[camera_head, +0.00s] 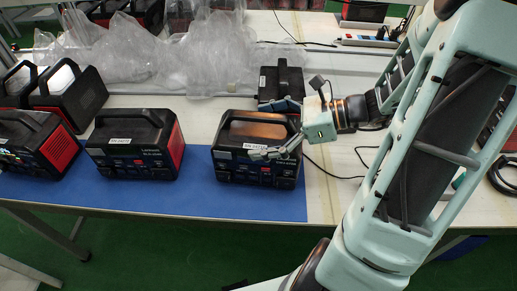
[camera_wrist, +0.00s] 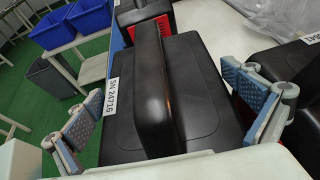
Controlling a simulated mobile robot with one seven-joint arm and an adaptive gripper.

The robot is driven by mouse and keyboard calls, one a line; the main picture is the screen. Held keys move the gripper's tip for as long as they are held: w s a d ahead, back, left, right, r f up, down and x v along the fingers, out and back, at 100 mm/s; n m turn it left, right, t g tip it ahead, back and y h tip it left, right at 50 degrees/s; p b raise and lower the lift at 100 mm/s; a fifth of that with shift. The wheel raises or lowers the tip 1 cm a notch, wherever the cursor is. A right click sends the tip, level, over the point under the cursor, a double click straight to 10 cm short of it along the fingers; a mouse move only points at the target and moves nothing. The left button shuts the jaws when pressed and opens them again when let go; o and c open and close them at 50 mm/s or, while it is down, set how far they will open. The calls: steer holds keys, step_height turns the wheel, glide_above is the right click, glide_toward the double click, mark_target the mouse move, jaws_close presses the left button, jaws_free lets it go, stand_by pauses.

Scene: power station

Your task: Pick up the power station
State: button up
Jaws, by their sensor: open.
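A black power station (camera_head: 257,165) with a top handle and a white label stands upright on the blue mat (camera_head: 200,206) near the table's front edge. My gripper (camera_head: 280,128) is at its right end, open, with its fingers level with the top of the power station. In the wrist view the power station (camera_wrist: 195,95) and its handle (camera_wrist: 153,95) lie between the spread fingers of my gripper (camera_wrist: 165,110). The left finger is near the label and the right finger is beyond the far edge. I cannot tell whether either finger touches the casing.
Another power station (camera_head: 135,143) with a red side stands left on the mat, and a third (camera_head: 40,143) at the far left. A smaller black unit (camera_head: 282,84) is behind my gripper. Clear plastic bags (camera_head: 150,55) cover the back. Cables lie to the right.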

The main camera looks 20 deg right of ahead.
steer(key=c, duration=1.7)
steer(key=shift+w+r, duration=0.1)
steer(key=shift+r, duration=0.1)
steer(key=shift+c, duration=0.3)
steer(key=shift+r, duration=0.1)
